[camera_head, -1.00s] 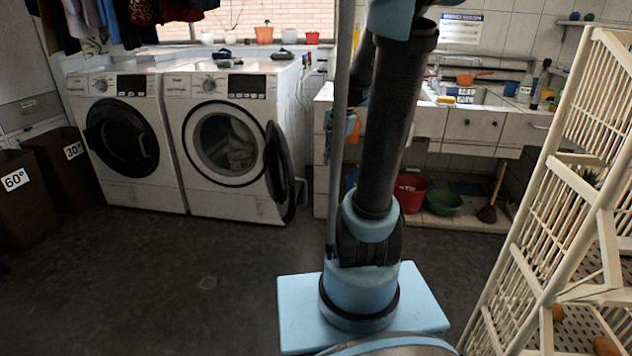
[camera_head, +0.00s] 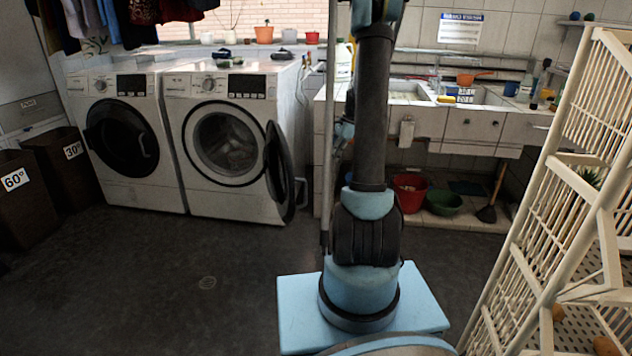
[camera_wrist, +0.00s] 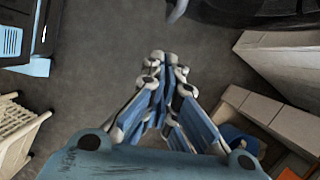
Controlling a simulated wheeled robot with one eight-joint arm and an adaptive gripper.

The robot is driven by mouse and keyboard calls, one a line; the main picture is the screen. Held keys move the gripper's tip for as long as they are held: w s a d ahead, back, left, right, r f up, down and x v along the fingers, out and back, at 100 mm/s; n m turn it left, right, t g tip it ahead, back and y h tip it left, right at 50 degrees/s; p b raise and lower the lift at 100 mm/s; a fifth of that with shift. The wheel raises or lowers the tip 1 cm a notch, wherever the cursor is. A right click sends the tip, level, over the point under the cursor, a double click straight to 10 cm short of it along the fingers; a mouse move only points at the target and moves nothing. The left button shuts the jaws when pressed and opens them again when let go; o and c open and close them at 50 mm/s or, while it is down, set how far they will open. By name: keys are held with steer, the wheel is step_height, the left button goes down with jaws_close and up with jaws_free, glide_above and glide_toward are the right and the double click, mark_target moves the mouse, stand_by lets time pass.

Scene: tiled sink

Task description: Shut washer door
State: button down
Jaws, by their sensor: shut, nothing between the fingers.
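The right washer (camera_head: 222,145) is white with a round porthole, and its dark round door (camera_head: 279,170) stands open, swung out to the right. Cloth-like contents show dimly in the drum. My gripper (camera_wrist: 163,58) shows in the wrist view with its blue and grey fingers together, empty, pointing over the dark floor. A dark curved shape (camera_wrist: 255,10) at the top right of the wrist view looks like the open door, apart from the fingertips. A grey curved piece (camera_wrist: 177,10) beside it may be its handle. In the head view I cannot make out the fingertips.
A second washer (camera_head: 120,140) stands at the left with its door shut. Brown bins (camera_head: 22,200) are at far left. A tiled sink counter (camera_head: 450,125) is at the right, with a cream rack (camera_head: 570,190) nearer. The floor before the washers is clear.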

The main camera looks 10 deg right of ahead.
steer(key=w+a+r+x, duration=0.1)
steer(key=a+x, duration=0.1)
steer(key=x, duration=1.1)
steer(key=shift+w+a+m, duration=0.15)
steer(key=shift+w+m, duration=0.15)
steer(key=shift+m, duration=0.1)
